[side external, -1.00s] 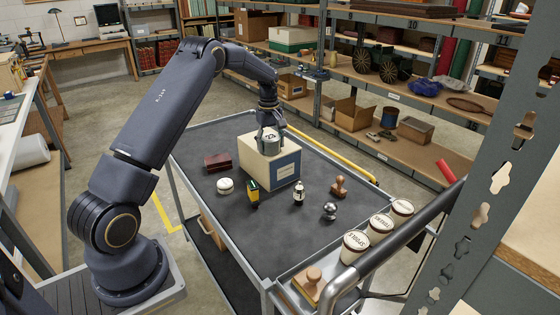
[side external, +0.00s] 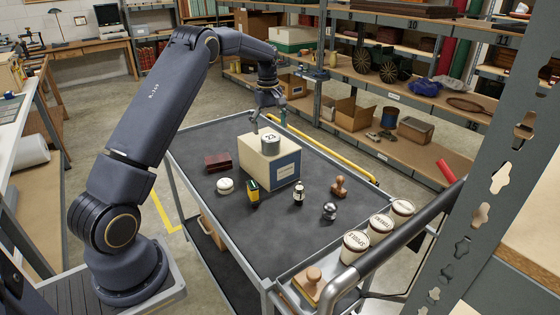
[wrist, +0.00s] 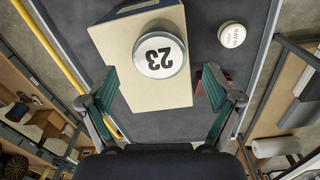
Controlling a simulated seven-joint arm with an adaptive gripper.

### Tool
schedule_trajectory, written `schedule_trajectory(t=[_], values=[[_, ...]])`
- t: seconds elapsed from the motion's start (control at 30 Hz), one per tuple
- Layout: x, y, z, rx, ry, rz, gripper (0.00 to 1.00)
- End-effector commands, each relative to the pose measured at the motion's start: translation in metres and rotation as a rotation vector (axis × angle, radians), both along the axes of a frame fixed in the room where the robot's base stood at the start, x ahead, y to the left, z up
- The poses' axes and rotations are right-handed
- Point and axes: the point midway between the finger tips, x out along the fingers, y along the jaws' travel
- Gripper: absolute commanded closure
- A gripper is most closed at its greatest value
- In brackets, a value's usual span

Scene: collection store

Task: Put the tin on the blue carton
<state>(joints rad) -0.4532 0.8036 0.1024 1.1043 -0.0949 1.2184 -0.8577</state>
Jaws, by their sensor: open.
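The tin (side external: 270,143), a small grey can with a white lid marked 23, stands upright on top of the carton (side external: 254,160). The carton is cream with a blue panel on its side and stands on the dark cart top. In the wrist view the tin (wrist: 159,53) rests on the carton's cream top (wrist: 150,92), near one end. My gripper (side external: 269,114) is above and behind the tin, apart from it. In the wrist view my gripper (wrist: 162,95) is open and empty, its green-padded fingers wide apart.
On the cart top (side external: 215,207) are a dark red box (side external: 218,161), a white round container (side external: 225,186), a yellow-green box (side external: 252,193), a small bottle (side external: 299,194), a wooden stamp (side external: 339,187) and a shiny dark object (side external: 329,211). Lidded cups (side external: 355,245) stand at the front edge.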

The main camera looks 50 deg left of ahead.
Motion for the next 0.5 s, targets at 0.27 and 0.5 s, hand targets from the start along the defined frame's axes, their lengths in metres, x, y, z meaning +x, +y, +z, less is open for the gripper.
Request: schedule_trajectory(t=[0.27,0.5], values=[[-0.001,0.001,0.050,0.002,-0.002,0.000,0.10],[-0.010,-0.029,0.091,0.015,-0.041,-0.106,0.10]])
